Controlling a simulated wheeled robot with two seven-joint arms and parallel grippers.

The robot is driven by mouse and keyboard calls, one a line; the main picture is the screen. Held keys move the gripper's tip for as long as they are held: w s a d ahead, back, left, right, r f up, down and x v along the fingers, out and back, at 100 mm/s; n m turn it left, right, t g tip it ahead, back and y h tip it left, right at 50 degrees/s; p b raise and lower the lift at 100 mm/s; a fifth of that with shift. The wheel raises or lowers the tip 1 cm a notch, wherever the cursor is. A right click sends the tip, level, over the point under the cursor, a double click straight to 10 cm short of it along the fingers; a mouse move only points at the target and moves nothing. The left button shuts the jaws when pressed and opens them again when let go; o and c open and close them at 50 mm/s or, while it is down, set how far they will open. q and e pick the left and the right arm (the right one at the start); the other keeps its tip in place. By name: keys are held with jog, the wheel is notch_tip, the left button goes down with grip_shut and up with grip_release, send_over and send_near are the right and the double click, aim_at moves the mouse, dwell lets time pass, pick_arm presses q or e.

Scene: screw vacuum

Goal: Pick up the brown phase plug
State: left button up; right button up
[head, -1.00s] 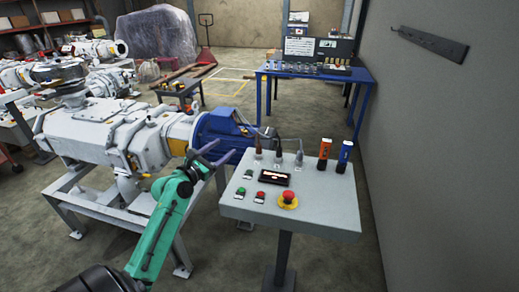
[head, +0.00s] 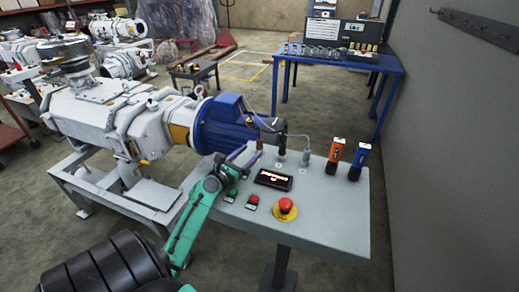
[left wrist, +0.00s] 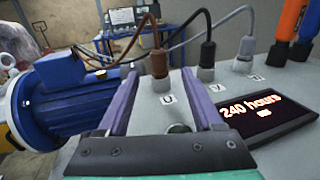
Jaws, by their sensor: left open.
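The brown phase plug (left wrist: 159,64) stands upright on the grey control panel by the label U, with a brown cable rising from its top. It also shows in the head view (head: 259,143), at the panel's far left. My left gripper (head: 248,154) is open, with its purple fingers pointing at the plug. In the left wrist view the gripper (left wrist: 160,76) has one finger on each side of the plug in the picture. The fingers look empty; I cannot tell whether the tips reach around the plug. My right gripper is not in view.
A black plug (left wrist: 208,54) and a grey plug (left wrist: 245,48) stand to the right of the brown one. Cables arch toward the blue motor (head: 225,125). The panel (head: 335,215) carries a display (head: 273,180), a red emergency button (head: 287,205) and orange and blue testers.

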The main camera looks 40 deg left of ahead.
aim_at(257, 145)
pick_arm(q)
jog(key=w, duration=0.6)
jog(key=shift+w+a, duration=0.15)
jog(key=shift+a, duration=0.15)
jog(key=shift+w, duration=0.2)
jog(key=shift+c, duration=0.3)
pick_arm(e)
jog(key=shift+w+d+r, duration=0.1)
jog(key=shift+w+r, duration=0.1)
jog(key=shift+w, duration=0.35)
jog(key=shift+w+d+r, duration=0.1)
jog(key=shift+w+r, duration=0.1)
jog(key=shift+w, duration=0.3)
pick_arm(q)
jog(key=shift+s, duration=0.1)
grip_shut()
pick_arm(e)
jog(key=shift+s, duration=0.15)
pick_arm(q)
jog(key=shift+r, duration=0.1)
